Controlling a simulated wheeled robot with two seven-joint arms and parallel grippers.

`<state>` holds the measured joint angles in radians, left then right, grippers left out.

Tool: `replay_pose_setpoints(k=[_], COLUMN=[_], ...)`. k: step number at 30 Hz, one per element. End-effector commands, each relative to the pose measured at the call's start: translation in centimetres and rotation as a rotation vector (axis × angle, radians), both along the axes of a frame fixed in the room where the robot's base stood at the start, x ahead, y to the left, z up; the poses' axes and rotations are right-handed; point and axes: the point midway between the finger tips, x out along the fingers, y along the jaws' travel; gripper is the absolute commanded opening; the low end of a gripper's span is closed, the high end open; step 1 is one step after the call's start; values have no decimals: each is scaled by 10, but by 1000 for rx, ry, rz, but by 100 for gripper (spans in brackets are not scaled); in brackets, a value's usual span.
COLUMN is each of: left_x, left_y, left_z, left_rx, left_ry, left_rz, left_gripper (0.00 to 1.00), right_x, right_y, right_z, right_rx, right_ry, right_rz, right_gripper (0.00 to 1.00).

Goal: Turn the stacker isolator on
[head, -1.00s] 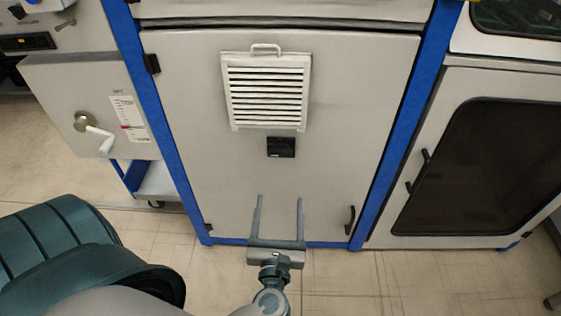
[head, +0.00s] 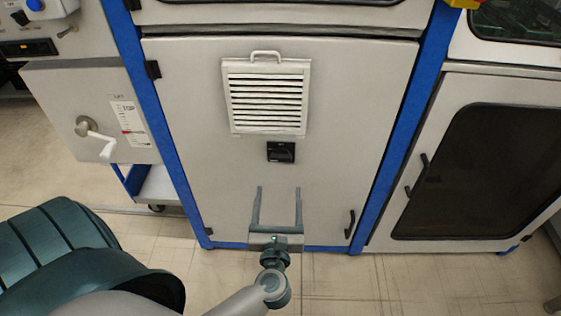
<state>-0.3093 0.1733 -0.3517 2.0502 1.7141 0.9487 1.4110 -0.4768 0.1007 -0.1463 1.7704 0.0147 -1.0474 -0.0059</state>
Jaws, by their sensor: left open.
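A small black switch (head: 281,152), which looks like the isolator, sits on the grey cabinet door (head: 215,180) just below a white louvred vent. Its label and exact knob position are too small to read. My left gripper (head: 277,190) is in front of the lower part of the door, below the switch. Its two long fingers point up and stand wide apart, with nothing between them. The gripper is apart from the switch. My right gripper is not in view.
The louvred vent (head: 266,97) has a handle on top. A black door handle (head: 350,224) is at the lower right of the door. Blue frame posts (head: 405,120) flank the door. A white crank (head: 97,135) is at left, and a dark-windowed door (head: 475,165) at right.

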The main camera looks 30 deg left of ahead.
Motion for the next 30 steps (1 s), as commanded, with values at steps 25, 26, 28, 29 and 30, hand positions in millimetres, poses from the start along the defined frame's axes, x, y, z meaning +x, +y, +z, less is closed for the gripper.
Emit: replay_pose_setpoints(k=[25, 26, 28, 29, 30], left_x=[104, 105, 106, 106, 106], left_y=[64, 64, 65, 65, 65], left_z=[0, 0, 0, 0, 0], left_rx=[1, 0, 0, 0, -1], left_ry=[1, 1, 1, 1, 1], left_rz=[0, 0, 0, 0, 0], left_gripper=[70, 70, 70, 70, 70], right_x=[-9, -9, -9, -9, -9], right_y=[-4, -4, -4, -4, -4], right_z=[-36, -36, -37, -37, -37], right_rx=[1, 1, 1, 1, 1], right_ry=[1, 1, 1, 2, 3], right_rz=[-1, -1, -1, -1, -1], right_gripper=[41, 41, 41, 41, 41])
